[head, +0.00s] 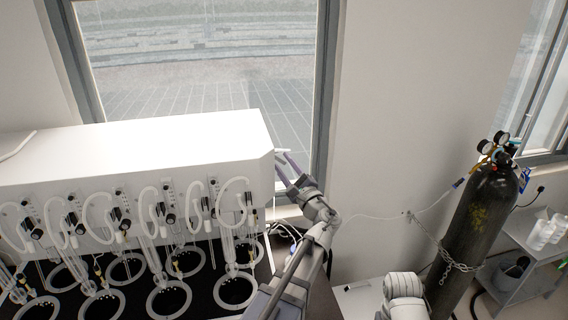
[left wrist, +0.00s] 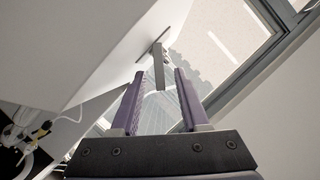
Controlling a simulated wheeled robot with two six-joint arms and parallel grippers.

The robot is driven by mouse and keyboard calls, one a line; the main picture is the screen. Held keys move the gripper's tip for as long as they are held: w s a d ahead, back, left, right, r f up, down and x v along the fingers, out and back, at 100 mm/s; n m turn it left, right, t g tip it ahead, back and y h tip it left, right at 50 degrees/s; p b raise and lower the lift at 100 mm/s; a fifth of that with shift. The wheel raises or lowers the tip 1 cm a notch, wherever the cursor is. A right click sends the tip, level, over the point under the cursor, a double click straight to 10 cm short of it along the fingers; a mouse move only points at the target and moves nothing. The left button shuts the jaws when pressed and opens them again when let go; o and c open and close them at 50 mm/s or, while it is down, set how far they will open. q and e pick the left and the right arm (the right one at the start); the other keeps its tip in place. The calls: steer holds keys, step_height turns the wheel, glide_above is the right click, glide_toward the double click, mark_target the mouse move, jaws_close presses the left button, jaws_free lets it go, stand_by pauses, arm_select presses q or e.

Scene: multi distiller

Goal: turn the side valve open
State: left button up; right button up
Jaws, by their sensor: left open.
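The side valve is on the right end of the white distiller housing (head: 140,150). In the left wrist view its grey lever (left wrist: 158,66) hangs down from a small plate on the white side panel. In the head view only a small pale part of the valve (head: 280,151) shows at the housing's corner, by my fingers. My left gripper (head: 283,161) is open beside the housing's right end. In the left wrist view the lever's end lies in line between the two purple fingertips (left wrist: 159,79). I cannot tell whether they touch it. My right gripper is out of view.
Several glass tubes and ring-topped heating wells (head: 168,299) stand below the housing. A dark gas cylinder (head: 478,225), chained to the wall, stands at the right, with a thin hose (head: 380,217) along the wall. A shelf (head: 515,275) is beyond it. A window is behind my gripper.

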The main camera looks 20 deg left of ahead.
arm_select(q)
steer(key=shift+a, duration=0.1)
steer(key=shift+c, duration=0.2)
jaws_close()
stand_by(0.4)
